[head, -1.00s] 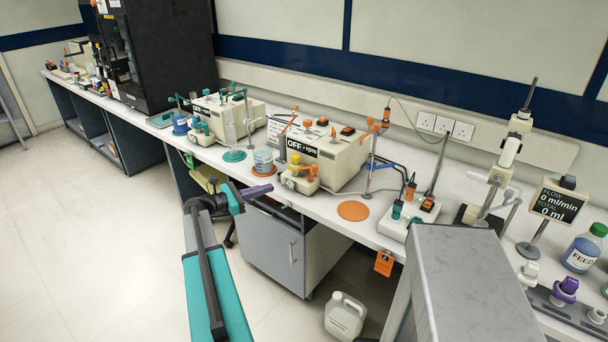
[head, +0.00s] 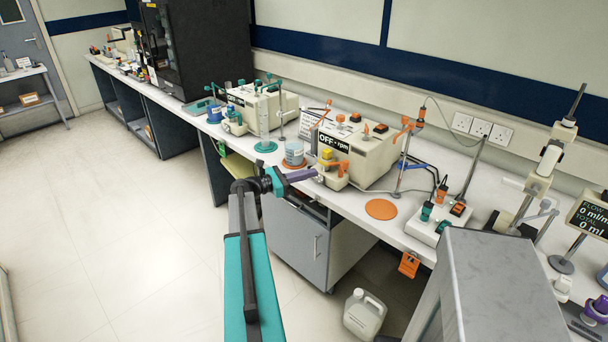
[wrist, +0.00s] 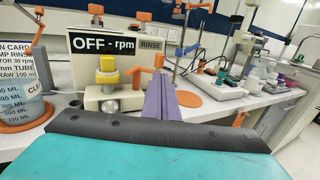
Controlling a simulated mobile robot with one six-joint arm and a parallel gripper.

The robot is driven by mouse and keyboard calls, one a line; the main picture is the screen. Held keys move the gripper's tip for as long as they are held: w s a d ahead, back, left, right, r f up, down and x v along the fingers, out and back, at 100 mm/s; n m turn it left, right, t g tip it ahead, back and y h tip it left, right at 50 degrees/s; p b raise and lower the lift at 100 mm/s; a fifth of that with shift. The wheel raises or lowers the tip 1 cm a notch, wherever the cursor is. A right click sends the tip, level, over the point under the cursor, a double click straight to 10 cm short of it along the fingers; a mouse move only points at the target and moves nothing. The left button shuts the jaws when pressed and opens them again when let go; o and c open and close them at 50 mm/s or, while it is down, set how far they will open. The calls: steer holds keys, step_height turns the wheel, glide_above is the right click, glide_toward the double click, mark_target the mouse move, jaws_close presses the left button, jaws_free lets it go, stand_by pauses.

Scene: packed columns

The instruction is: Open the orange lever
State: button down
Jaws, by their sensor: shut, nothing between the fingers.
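The orange lever (head: 337,165) is on the small cream pump head (head: 333,181) with a yellow knob (head: 326,155), at the front of the cream pump box under the "OFF - rpm" sign. In the wrist view the lever (wrist: 134,75) shows beside the yellow knob (wrist: 106,65), just left of my fingertips. My gripper (head: 312,174) has purple fingers, shut and empty. In the wrist view the gripper (wrist: 158,78) points toward the pump head and hides part of its right side. I cannot tell whether the fingertips touch the lever.
A beaker (head: 294,154) stands on the bench left of the pump head. An orange disc (head: 381,209) and a stand with orange clamps (head: 402,160) are to the right. A similar teal-fitted pump (head: 262,107) is farther left.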

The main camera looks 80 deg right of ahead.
steer(key=p+x, duration=0.3)
steer(key=x, duration=0.7)
steer(key=shift+s+d, duration=0.2)
steer(key=shift+d, duration=0.05)
steer(key=shift+a, duration=0.15)
steer(key=shift+w+h, duration=0.2)
steer(key=shift+h, duration=0.1)
